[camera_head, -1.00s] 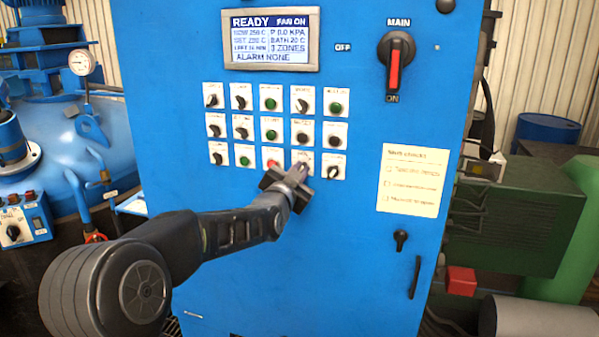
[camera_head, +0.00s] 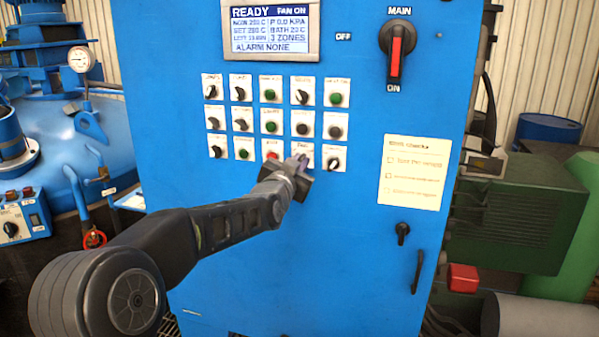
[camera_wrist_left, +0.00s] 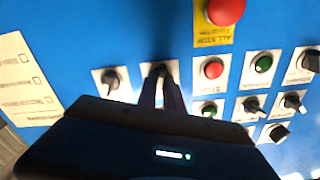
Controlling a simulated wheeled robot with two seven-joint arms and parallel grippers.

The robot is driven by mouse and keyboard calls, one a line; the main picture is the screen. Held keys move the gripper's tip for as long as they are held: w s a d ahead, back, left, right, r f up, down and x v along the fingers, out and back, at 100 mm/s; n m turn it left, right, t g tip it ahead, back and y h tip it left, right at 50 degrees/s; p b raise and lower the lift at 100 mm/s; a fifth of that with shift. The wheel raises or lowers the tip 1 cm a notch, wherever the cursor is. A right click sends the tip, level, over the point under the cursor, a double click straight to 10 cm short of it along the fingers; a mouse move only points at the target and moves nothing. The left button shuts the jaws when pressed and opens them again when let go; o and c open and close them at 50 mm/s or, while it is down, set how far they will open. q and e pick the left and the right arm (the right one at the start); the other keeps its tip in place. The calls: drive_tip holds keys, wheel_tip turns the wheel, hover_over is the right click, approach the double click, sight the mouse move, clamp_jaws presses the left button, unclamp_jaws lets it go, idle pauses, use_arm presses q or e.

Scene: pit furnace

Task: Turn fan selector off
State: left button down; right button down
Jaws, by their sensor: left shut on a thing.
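The blue control cabinet (camera_head: 250,240) carries rows of selectors and buttons on white plates. Its display (camera_head: 271,31) reads READY and FAN ON. My left gripper (camera_head: 299,163) is at the bottom row, fourth place from the left, and covers most of that plate. In the left wrist view its narrow fingers (camera_wrist_left: 163,88) are closed around a dark selector knob (camera_wrist_left: 160,68), which is mostly hidden between them. The label on this plate is too small to read, and the knob's angle is hidden. My right gripper is not in view.
A black selector (camera_head: 333,162) sits just right of the gripper, and a red button (camera_head: 271,156) just left. The red all-stop button (camera_wrist_left: 225,10) shows in the wrist view. The main switch (camera_head: 396,52) is higher right. A paper checklist (camera_head: 414,171) hangs at right.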

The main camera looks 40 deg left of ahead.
use_arm(q)
drive_tip(key=shift+a+n+b, duration=0.15)
drive_tip(key=shift+n+b, duration=3.85)
drive_tip(key=shift+n, duration=1)
drive_tip(key=c, duration=1.5)
unclamp_jaws()
drive_tip(key=shift+v, duration=3.9)
